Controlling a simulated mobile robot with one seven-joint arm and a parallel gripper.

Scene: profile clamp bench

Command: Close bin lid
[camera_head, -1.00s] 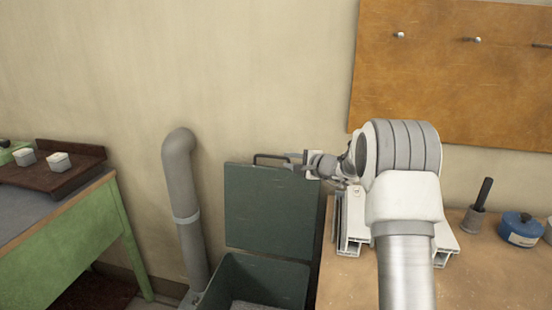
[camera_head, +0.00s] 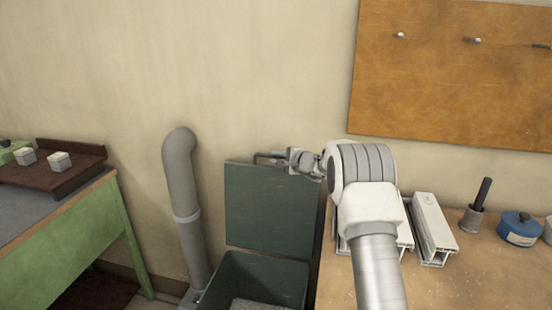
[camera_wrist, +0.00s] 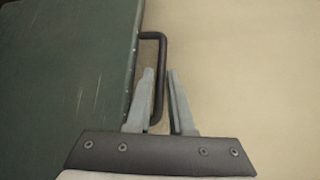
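The dark green bin (camera_head: 262,282) stands on the floor between the two benches. Its lid (camera_head: 268,208) is open and stands upright near the wall. A dark handle (camera_head: 262,154) sits on the lid's top edge. My gripper (camera_head: 284,158) is at the right end of this handle. In the wrist view the lid (camera_wrist: 65,70) fills the left side and the handle (camera_wrist: 160,60) juts from its edge. The fingers of my gripper (camera_wrist: 160,76) are apart, with the handle's long bar showing between them. Contact with the bar cannot be made out.
A grey pipe (camera_head: 184,205) rises left of the bin. The wooden bench (camera_head: 450,285) with white profiles (camera_head: 432,228) is close on the right. A green bench (camera_head: 75,225) stands at the left. Grey material (camera_head: 255,304) shows inside the bin.

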